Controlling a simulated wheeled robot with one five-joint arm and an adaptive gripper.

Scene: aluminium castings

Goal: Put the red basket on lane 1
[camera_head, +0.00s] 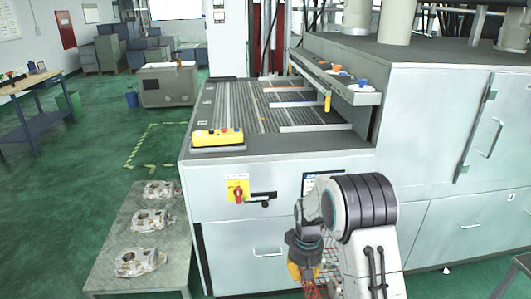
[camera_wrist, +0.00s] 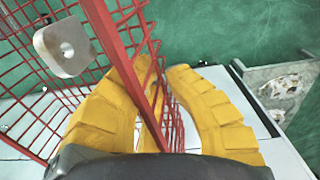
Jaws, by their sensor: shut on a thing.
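My gripper (camera_head: 305,272) has yellow fingers and hangs low in front of the machine in the head view. In the wrist view my gripper (camera_wrist: 163,75) is shut on a red bar of the red basket (camera_wrist: 110,45). The basket is an open red wire mesh and extends to the left of the fingers. In the head view only a little of the red basket (camera_head: 313,290) shows, below the gripper at the bottom edge. The ribbed lane bed (camera_head: 235,110) is on top of the machine, above and behind the gripper, with pale dividers. I cannot read any lane number.
A grey plate with a hole (camera_wrist: 66,47) shows by the mesh. A table (camera_head: 112,220) with castings (camera_head: 148,222) stands left of the machine. A yellow control box (camera_head: 218,137) sits on the machine's near left corner. An overhead shelf (camera_head: 345,88) flanks the lanes' right side.

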